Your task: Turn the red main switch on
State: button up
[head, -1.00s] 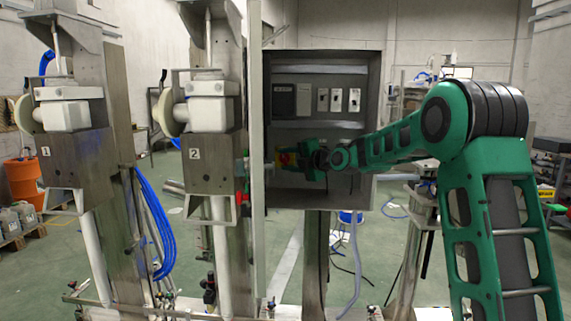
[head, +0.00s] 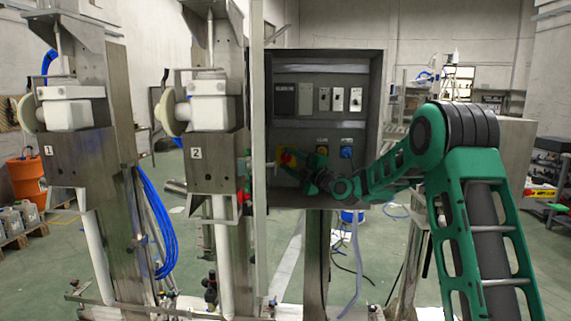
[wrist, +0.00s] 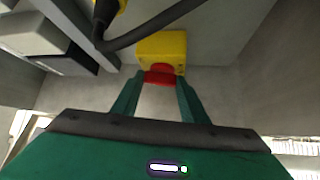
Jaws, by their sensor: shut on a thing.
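The red main switch (head: 285,158) sits on a yellow backing inside the open grey control cabinet, at its lower left. In the wrist view the red switch (wrist: 160,77) lies between my two fingertips, with its yellow block (wrist: 162,47) behind it. My gripper (wrist: 163,80) is shut on the red switch. In the head view my gripper (head: 296,166) reaches in from the lower right and partly covers the switch area. The exact angle of the switch handle is hard to make out.
A yellow-ringed knob (head: 322,150) and a blue knob (head: 347,152) sit right of the switch. Several small switches (head: 338,99) line the upper panel. A dark cable (wrist: 160,25) crosses near my fingers in the wrist view. The cabinet door edge (head: 259,120) stands at the left.

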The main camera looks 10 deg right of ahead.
jog(key=m+t, duration=0.1)
jog(key=m, duration=0.1)
jog(key=f+m+t+h, duration=0.1)
jog(key=m+t, duration=0.1)
jog(key=m, duration=0.1)
jog(key=shift+a+f+t, duration=0.15)
jog(key=shift+a+t, duration=0.05)
jog(key=shift+t, duration=0.1)
jog(key=shift+m+t, duration=0.5)
jog(key=shift+m, duration=0.2)
jog(key=shift+m+h, duration=0.3)
jog(key=shift+h, duration=0.1)
jog(key=o, duration=1.1)
jog(key=shift+w, duration=0.1)
jog(key=shift+r, duration=0.2)
